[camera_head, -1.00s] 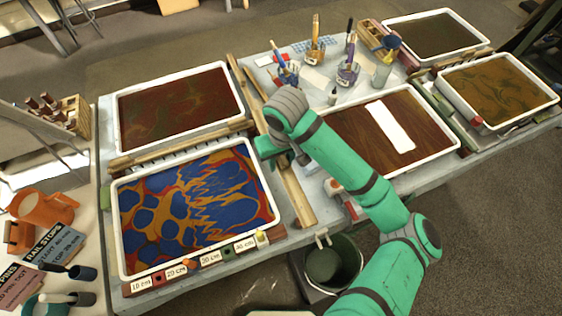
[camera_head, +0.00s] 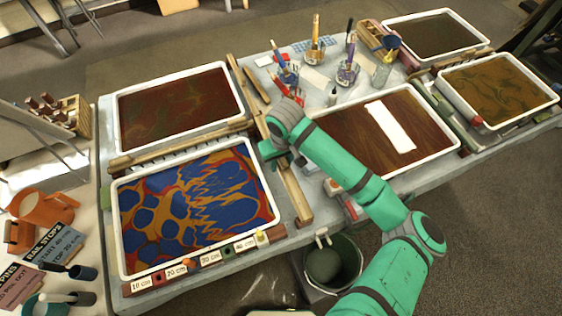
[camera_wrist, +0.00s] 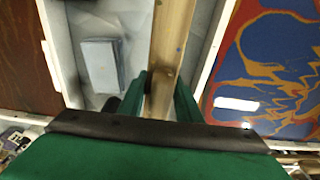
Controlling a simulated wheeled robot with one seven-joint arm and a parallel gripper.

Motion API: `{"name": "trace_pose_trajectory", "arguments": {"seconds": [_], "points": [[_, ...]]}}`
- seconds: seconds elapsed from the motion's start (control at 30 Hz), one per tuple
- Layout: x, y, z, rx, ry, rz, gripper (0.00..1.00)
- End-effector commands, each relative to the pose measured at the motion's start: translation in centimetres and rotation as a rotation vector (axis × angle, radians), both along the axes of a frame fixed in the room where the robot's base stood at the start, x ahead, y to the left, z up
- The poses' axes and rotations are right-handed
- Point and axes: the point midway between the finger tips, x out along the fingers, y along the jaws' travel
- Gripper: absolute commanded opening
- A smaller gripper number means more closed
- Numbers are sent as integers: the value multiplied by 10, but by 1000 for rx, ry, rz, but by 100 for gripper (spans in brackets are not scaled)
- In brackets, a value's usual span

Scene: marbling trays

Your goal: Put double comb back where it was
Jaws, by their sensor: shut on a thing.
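My gripper (camera_head: 276,150) is low over the gap between the blue-and-orange tray and the middle brown tray. In the wrist view its fingers (camera_wrist: 160,95) are closed about a long pale wooden bar (camera_wrist: 172,40), which I take to be the double comb. The same bar shows in the head view (camera_head: 297,196), running toward the table's front edge. No teeth can be made out on it, and my gripper and wrist hide part of it. I cannot tell whether it touches the table.
The blue-and-orange tray (camera_head: 117,215) is left of the bar and the middle brown tray (camera_head: 440,150) right. A toothed wooden rake (camera_head: 180,143) lies between the left trays. Jars with brushes (camera_head: 347,72) stand behind. A bucket (camera_head: 335,262) is below the front edge.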

Motion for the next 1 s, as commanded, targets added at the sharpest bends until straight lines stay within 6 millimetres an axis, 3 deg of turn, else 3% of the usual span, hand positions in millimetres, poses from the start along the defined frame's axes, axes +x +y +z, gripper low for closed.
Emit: {"name": "trace_pose_trajectory", "arguments": {"seconds": [0.53, 0.57, 0.63, 1.0], "points": [[0, 0, -12, 0, 0, -1, 10], [0, 0, -12, 0, 0, -1, 33], [0, 0, -12, 0, 0, -1, 50], [0, 0, -9, -1, 0, 0, 50]]}}
